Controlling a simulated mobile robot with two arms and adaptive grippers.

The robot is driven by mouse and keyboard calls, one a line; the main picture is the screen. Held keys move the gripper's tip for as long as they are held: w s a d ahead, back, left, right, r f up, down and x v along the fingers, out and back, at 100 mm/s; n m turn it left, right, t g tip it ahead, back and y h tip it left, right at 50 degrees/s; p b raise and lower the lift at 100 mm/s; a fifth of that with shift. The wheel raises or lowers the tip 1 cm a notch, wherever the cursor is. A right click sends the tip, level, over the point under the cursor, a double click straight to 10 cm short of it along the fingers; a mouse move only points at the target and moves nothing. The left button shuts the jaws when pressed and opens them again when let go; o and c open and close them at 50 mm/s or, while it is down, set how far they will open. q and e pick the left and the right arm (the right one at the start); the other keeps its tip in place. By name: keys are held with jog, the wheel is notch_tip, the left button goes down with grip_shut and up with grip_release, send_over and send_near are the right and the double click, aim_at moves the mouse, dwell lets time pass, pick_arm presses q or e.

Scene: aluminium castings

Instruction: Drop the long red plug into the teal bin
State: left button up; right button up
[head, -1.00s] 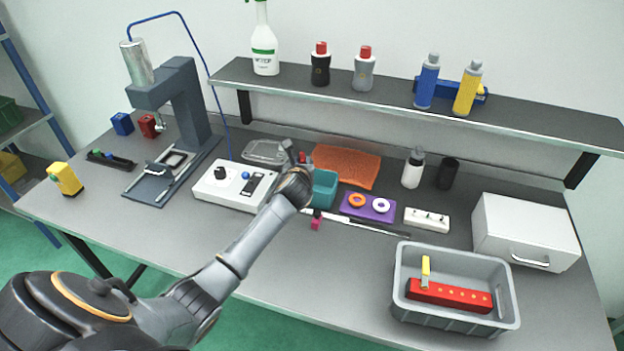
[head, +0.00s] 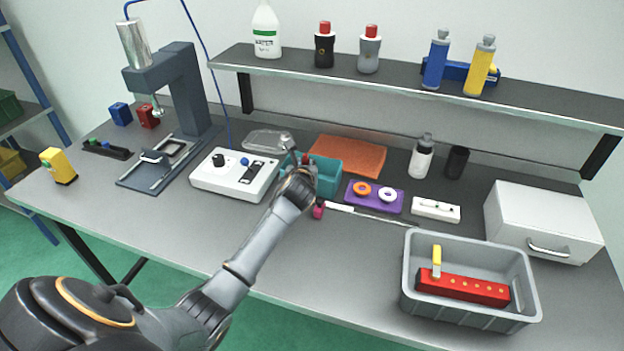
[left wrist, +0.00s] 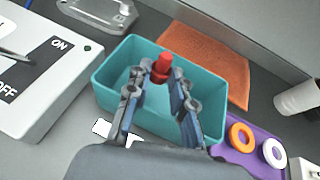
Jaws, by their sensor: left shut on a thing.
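The teal bin (head: 328,178) stands mid-table, right of the white control box; it fills the middle of the left wrist view (left wrist: 111,90). My left gripper (head: 298,160) is at the bin, its arm reaching in from the lower left. In the left wrist view the fingers (left wrist: 161,76) are over the bin's opening, shut on the red plug (left wrist: 162,65). The plug's red head shows between the fingertips; the rest of it is hidden by the fingers. My right gripper is not in view.
The white control box (head: 215,182) is close on the left, an orange cloth (head: 348,155) behind. A purple tray (head: 374,204) with two rings is on the right. A small magenta item (head: 318,210) lies in front. A grey crate (head: 470,313) stands at the front right.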

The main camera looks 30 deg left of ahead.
pick_arm(q)
jog(key=o, duration=0.8)
jog(key=shift+c, duration=0.2)
jog(key=shift+s, duration=0.1)
jog(key=v, duration=1.2)
jog(key=shift+d, duration=0.1)
